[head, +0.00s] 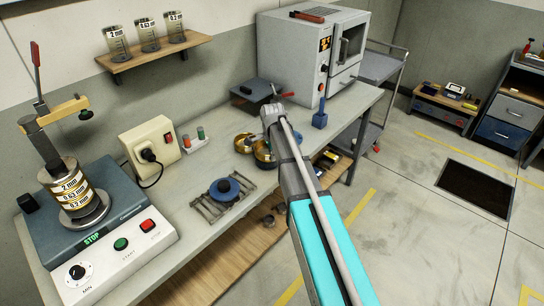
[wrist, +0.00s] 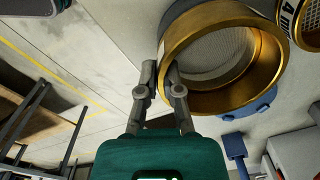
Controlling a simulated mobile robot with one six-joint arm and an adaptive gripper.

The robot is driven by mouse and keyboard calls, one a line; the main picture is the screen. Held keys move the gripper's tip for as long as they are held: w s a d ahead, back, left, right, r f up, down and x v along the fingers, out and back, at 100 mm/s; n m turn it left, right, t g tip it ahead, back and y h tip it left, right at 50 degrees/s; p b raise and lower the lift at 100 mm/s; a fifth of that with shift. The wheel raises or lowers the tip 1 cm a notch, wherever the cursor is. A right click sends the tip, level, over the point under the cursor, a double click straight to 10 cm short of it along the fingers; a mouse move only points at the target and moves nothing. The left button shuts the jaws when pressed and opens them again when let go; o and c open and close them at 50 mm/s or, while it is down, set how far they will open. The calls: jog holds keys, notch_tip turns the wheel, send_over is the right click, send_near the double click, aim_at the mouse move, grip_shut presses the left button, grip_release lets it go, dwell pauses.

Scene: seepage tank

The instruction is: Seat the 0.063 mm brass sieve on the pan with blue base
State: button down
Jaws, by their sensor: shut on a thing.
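My gripper (wrist: 161,70) is shut on the rim of a brass sieve (wrist: 190,100) in the wrist view, one finger on each side of the wall. Its grey mesh shows inside the ring; no size label is readable on it. A blue lobed base (wrist: 256,108) shows partly from behind this sieve; I cannot tell whether they touch. In the head view my arm covers the fingers, and a brass sieve (head: 263,152) shows beside it. Another brass sieve (head: 243,143) stands just to its left. A blue round piece (head: 225,188) lies on a metal rack nearer the front.
A sieve shaker (head: 110,225) with a labelled sieve stack stands at left. An oven (head: 310,50) and a blue upright object (head: 320,115) are at the bench's far end. A socket box (head: 150,145) stands by the wall. Bare bench (head: 185,185) lies around the rack.

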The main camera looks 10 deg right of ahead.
jog(key=shift+f, duration=0.15)
jog(key=c, duration=0.7)
grip_release()
jog(key=shift+r, duration=0.2)
